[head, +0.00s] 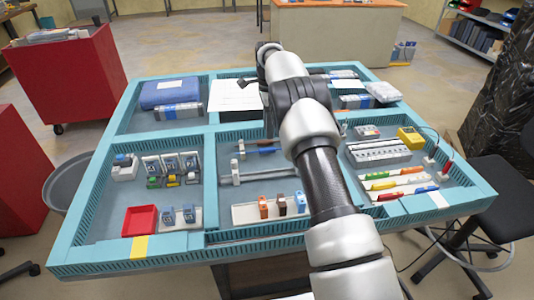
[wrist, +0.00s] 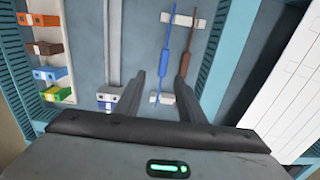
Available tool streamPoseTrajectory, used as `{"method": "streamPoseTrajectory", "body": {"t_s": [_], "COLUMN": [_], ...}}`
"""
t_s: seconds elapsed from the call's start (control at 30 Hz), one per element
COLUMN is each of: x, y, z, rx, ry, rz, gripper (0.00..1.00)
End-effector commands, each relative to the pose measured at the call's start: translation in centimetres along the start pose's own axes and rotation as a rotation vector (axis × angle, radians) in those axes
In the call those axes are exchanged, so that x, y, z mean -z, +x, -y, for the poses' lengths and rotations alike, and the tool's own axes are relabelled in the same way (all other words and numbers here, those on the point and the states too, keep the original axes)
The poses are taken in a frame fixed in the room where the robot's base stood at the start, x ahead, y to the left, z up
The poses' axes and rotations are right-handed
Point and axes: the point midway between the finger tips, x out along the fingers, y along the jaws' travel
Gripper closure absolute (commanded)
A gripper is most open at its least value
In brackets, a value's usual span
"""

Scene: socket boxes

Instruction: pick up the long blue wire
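The long blue wire (wrist: 166,52) runs up and down the wrist view, with a thicker middle and white holders at its ends. A brown wire (wrist: 190,33) lies parallel on its right. My gripper (wrist: 160,76) is open and empty, its two dark fingers reaching toward the wires. In the picture the blue wire's lower part lies between the fingers, and the right finger overlaps the brown wire's lower part. I cannot tell the exact height above them. In the head view the blue wire (head: 266,150) lies in the middle compartment, partly behind my arm, which hides most of the gripper.
A teal divided table surrounds the wires; its divider (wrist: 230,55) runs to their right. A grey rail (wrist: 113,40) lies left of the wires. Coloured blocks (wrist: 47,49) stand farther left. A red tray (head: 140,220) sits at the front left. White papers (head: 235,95) lie behind.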

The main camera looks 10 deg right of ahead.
Motion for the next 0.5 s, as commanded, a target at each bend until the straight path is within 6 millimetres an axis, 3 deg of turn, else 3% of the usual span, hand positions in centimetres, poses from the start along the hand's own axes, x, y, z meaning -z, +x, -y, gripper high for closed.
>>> {"method": "streamPoseTrajectory", "body": {"t_s": [0.1,0.37,0.5], "x": [0.0,-0.1,-0.3], "y": [2.2,4.1,6.2], "z": [-0.1,0.1,0.6], "rx": [-0.004,-0.001,-0.003], "ry": [-0.001,-0.001,-0.002], "rz": [0.000,0.000,0.000], "gripper": [0.64,0.64,0.64]}}
